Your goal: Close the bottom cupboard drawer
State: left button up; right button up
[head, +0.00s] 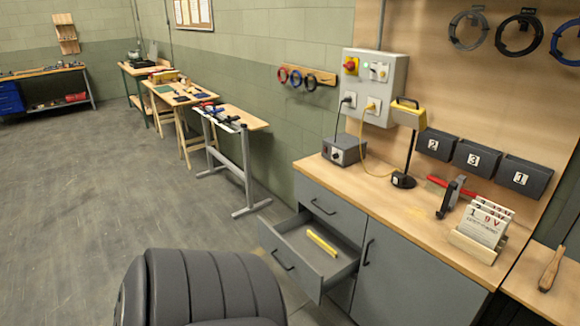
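The grey cupboard has a bottom drawer (352,268) that stands pulled out, its front panel toward the lower left. A dark bar handle (282,260) sits on that front. A yellow bar-shaped object (321,243) lies inside the drawer. The drawer above it (331,205) is shut, with its own dark handle. Neither of my grippers shows in the head view.
The wooden worktop (396,206) above carries a grey box (345,151), a dark lamp base (402,181), a red-handled tool (452,190) and a card holder (477,246). A cupboard door (398,275) is shut beside the drawers. Grey floor (110,200) is open to the left.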

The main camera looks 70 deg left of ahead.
aim_at(315, 271)
jog(key=u, duration=2.15)
